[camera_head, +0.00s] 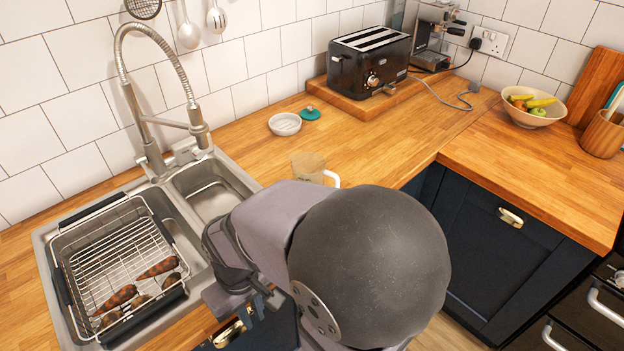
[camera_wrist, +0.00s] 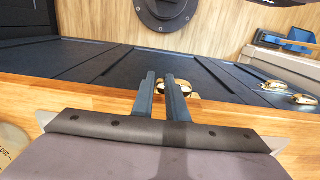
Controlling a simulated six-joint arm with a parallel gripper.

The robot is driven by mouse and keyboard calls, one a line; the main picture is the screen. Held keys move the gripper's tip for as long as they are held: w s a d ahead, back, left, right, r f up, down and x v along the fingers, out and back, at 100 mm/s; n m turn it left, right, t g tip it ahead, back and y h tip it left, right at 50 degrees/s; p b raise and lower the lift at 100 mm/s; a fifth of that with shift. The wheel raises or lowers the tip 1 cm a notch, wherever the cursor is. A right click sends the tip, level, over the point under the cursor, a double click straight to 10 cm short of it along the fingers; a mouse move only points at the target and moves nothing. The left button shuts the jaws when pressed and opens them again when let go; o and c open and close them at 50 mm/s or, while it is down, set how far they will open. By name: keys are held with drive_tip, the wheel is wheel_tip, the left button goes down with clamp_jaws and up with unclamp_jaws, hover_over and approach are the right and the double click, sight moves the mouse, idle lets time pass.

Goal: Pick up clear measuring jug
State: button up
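The clear measuring jug (camera_head: 307,164) stands on the wooden worktop, right of the sink in the head view. Its pale handle (camera_head: 334,179) points right, and my arm hides its lower part. A rounded, see-through piece with dark markings at the lower left edge of the wrist view (camera_wrist: 12,148) looks like part of the jug. My gripper (camera_wrist: 161,82) shows two blue fingers with a narrow gap between them and nothing held. It is over the worktop's front edge, apart from the jug. In the head view my arm mostly hides the gripper.
The sink (camera_head: 205,188) with a tall tap (camera_head: 150,130) and a wire rack (camera_head: 110,262) is at the left. A white dish (camera_head: 285,124) and teal lid (camera_head: 310,113) lie behind the jug. A toaster (camera_head: 370,62) and fruit bowl (camera_head: 533,107) stand farther back. Worktop right of the jug is clear.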

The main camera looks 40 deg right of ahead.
sight(312, 180)
drive_tip(key=o, duration=1.7)
